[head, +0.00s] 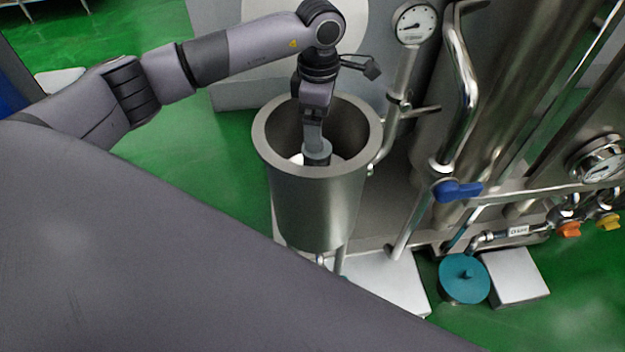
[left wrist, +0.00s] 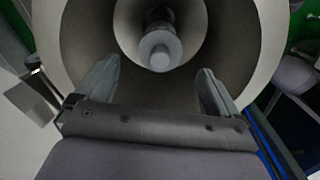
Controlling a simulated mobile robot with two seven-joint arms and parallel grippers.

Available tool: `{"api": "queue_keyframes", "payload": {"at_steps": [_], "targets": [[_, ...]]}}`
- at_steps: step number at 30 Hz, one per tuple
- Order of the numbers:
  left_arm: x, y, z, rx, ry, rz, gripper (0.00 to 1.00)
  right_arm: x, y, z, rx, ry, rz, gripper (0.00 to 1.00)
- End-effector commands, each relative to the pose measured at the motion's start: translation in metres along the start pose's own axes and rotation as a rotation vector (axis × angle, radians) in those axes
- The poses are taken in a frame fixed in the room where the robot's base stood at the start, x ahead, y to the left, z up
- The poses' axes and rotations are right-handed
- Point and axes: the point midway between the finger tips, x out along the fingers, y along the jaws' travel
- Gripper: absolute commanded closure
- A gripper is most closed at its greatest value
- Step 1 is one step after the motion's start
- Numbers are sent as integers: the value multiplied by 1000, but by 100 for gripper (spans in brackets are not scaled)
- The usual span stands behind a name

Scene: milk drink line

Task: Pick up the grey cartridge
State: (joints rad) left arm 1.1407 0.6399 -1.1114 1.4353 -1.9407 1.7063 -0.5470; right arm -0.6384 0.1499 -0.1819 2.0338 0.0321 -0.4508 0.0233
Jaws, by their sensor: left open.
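The grey cartridge (head: 318,151) stands inside an open steel cylinder (head: 316,205), with its round grey top showing. In the left wrist view the cartridge (left wrist: 160,49) is near the middle of the bore, upper centre of the picture. My left gripper (head: 313,133) points down into the cylinder's mouth above the cartridge. In the left wrist view the left gripper (left wrist: 156,78) is open, with its two fingers wide apart and nothing between them. The cartridge appears beyond the fingertips, roughly centred between them. Its lower part is hidden. My right gripper is not in view.
The cylinder rim (head: 262,140) surrounds the gripper closely. A pressure gauge (head: 414,24), steel pipes and a blue valve handle (head: 458,190) stand just right of it. A teal-lidded pot (head: 464,278) is on the lower right. Green floor shows left of the cylinder.

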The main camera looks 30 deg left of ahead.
Motion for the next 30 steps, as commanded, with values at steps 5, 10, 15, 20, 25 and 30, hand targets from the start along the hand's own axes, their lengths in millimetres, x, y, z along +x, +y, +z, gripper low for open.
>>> {"api": "queue_keyframes", "payload": {"at_steps": [5, 10, 15, 20, 25, 30], "targets": [[18, -1, 0, -2, 1, -3, 4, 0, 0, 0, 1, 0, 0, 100], [36, 0, -1, 0, 0, -5, 4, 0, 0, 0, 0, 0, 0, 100], [62, 0, -1, 0, -2, -5, 4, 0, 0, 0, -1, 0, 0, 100], [68, 1, -1, 1, -3, -1, 4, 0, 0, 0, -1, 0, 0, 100], [67, 1, -1, 1, -3, -1, 24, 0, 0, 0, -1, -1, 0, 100], [67, 1, -1, 1, -3, -1, 78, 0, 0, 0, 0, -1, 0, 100]]}}
